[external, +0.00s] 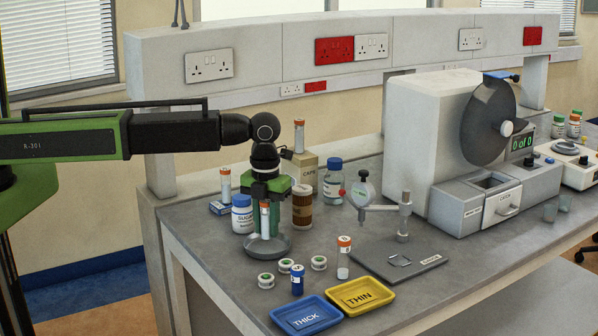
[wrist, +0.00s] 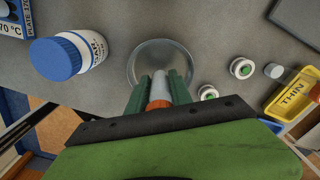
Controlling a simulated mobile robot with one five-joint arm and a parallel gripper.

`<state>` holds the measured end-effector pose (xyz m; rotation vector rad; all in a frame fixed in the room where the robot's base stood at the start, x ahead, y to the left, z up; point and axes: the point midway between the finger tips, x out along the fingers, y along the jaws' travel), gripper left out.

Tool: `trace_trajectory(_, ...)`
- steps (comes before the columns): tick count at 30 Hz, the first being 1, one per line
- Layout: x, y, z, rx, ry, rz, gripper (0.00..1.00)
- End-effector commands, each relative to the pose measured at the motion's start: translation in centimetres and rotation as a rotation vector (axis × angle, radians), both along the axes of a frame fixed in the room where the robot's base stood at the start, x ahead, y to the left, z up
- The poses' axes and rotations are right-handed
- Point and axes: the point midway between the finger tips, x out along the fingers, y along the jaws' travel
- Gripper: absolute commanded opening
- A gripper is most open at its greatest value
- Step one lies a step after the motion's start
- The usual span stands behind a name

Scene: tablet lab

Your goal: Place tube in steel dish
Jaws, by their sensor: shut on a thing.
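My gripper (external: 265,222) is shut on an orange-capped tube (external: 265,217) and holds it upright, cap up. The round steel dish (external: 278,250) stands on the bench directly under it. The tube's lower end is over or inside the dish; I cannot tell whether it touches the bottom. In the wrist view, the green fingers (wrist: 160,85) flank the pale tube (wrist: 158,88), and the dish (wrist: 140,58) lies just beyond its end. The fingers hide part of the dish.
A white bottle with a blue lid (external: 242,220) stands close left of the dish, and a brown jar (external: 302,212) stands behind right. Several small white pots (external: 285,266), a blue-capped vial (external: 297,284) and the blue tray (external: 283,317) lie in front. A dial gauge stand (external: 404,225) is at right.

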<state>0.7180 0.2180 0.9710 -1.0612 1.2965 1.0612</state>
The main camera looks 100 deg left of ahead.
Motion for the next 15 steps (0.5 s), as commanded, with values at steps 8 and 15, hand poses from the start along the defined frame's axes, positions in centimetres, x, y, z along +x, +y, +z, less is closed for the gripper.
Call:
trace_trajectory(8,0.0,0.0,-2.7,0.0,0.0,0.0,0.0)
trace_trajectory(15,0.0,0.0,-3.2,0.0,0.0,0.0,0.0)
